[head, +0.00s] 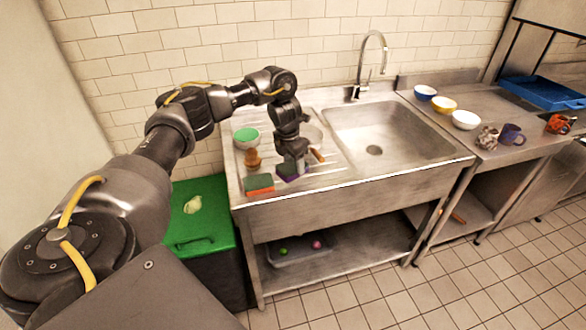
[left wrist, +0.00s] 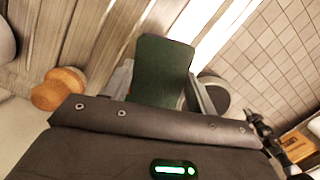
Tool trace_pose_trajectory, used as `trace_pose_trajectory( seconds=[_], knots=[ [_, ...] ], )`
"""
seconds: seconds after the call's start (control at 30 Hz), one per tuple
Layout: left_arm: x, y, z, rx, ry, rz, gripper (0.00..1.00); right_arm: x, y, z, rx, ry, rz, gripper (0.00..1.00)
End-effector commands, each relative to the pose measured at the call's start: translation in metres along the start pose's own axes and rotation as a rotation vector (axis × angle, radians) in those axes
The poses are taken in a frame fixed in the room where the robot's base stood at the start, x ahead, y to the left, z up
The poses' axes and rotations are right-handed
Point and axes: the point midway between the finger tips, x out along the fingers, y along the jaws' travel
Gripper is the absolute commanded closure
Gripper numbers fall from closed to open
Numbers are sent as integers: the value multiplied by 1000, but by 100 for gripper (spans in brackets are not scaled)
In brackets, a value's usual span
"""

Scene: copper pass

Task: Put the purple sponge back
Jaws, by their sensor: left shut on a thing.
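The purple sponge (head: 287,176) is at the front of the ribbed drainboard (head: 330,178), left of the sink basin. My left gripper (head: 292,164) points down over it and is shut on it. In the left wrist view the sponge's dark green face (left wrist: 161,68) shows between the two fingers (left wrist: 160,88); its purple side is hidden there. I cannot tell whether the sponge touches the drainboard. My right gripper is out of view.
An orange and green sponge (head: 260,184) lies just left of the purple one. A wooden-handled brush (head: 252,159) and a green bowl (head: 246,137) stand behind it. The basin (head: 385,135) is empty.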

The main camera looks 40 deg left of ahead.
Motion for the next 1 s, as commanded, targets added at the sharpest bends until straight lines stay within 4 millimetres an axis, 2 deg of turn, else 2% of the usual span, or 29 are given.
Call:
trace_pose_trajectory(
  seconds=[0.03,0.2,0.7,0.73,0.87,1.0],
  knots=[
    [10,-2,-2,-2,5,-4,71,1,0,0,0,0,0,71],
    [26,-2,-4,-1,3,-2,71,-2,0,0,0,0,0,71],
    [35,-1,-5,0,2,-2,71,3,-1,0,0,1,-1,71],
    [34,-1,-5,0,2,-2,40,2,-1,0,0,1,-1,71],
    [34,-1,-5,0,2,-2,23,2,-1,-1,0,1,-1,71],
    [34,-1,-5,0,1,-2,21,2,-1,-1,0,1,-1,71]
  ],
)
